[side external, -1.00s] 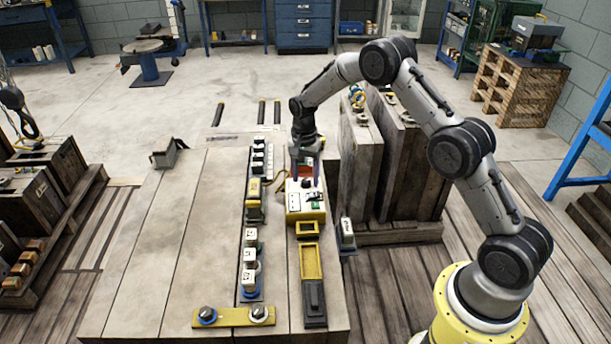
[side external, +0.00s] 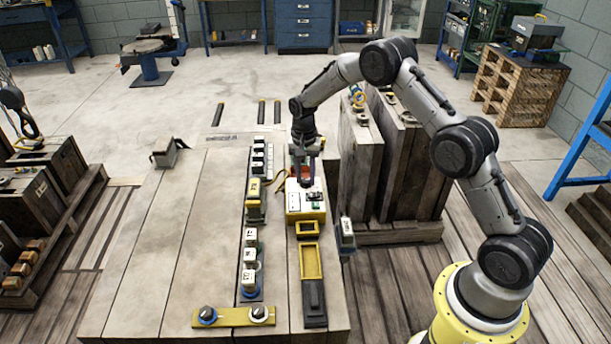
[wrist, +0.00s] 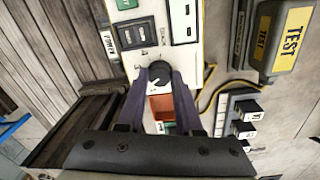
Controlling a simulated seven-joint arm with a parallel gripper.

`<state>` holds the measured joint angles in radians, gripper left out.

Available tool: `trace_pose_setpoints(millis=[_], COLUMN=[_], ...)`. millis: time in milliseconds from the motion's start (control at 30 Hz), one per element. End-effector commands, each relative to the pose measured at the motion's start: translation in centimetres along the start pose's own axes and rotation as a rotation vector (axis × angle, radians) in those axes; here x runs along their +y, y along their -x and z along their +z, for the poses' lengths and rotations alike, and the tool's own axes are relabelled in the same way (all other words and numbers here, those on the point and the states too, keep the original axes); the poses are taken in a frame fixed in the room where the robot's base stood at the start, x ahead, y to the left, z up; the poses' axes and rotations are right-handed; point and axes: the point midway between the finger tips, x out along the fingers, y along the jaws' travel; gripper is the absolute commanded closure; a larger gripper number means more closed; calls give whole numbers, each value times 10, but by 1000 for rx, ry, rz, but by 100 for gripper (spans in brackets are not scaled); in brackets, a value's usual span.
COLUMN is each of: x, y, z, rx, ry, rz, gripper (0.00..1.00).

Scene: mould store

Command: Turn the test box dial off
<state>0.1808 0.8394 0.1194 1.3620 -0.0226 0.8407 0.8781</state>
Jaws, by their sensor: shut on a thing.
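The test box (side external: 306,213) is a white-topped box with a yellow base, at the right side of the bench in the side view. Its cream panel (wrist: 181,53) fills the middle of the wrist view, with dark switches and sockets. The dial (wrist: 160,73) is a round black knob with a pale pointer mark. My gripper (wrist: 160,80) is over the panel with one finger on each side of the dial, shut on it. I cannot read the dial's setting.
Left of the box stand a yellow TEST block (wrist: 287,37) and a row of small switches (side external: 249,257). A yellow tray (side external: 311,262) and a yellow plate (side external: 234,317) lie in front. Tall wooden crates (side external: 361,165) stand close on the right.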

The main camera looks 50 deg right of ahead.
Motion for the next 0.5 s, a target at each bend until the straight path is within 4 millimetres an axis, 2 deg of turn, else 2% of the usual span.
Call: trace_pose_setpoints(millis=[500], x=[0], y=[1], z=[0], rx=[13], ry=[482], rz=[1], gripper=[100])
